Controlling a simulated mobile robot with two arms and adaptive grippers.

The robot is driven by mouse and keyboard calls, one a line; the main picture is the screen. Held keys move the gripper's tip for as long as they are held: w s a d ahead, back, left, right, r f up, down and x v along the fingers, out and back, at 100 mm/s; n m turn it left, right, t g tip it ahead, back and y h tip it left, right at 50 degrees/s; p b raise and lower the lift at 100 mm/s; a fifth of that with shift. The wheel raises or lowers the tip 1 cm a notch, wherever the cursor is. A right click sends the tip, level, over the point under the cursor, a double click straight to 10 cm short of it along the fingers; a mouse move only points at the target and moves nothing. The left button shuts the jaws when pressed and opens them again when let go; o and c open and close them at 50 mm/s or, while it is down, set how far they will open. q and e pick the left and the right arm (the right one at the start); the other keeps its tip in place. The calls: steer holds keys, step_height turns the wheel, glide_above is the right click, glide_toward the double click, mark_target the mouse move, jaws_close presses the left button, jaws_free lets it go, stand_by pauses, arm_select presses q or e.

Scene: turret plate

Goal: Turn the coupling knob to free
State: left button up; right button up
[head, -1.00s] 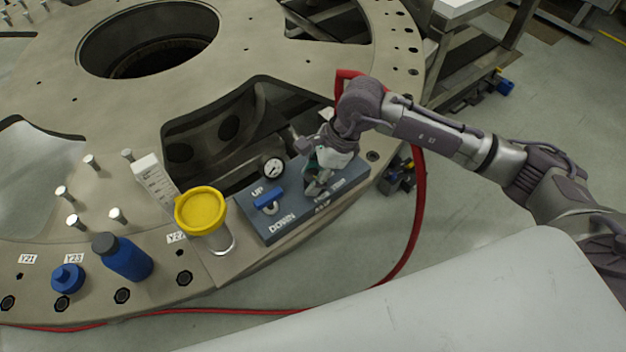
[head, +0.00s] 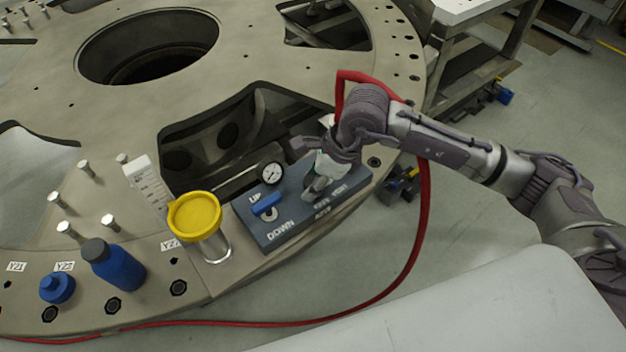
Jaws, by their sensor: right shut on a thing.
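The blue-grey control panel (head: 285,232) sits on the rim of the turret plate. It carries a blue lever (head: 267,204) between the words UP and DOWN, and a round gauge (head: 270,174). My right gripper (head: 316,190) reaches down onto the right part of the panel, by small white lettering. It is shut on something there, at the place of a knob. The gripper covers the knob, so its shape and pointing direction are hidden. My left gripper is not in view.
Left of the panel stand a yellow-lidded clear jar (head: 196,216), a white labelled block (head: 146,182), a blue bottle (head: 118,268) and a blue cap (head: 57,288). Several pegs stand on the plate. A red hose (head: 423,230) loops past the panel's right side. The plate has large openings.

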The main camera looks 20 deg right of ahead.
steer(key=o, duration=1.1)
steer(key=shift+o, duration=0.2)
steer(key=v, duration=1.2)
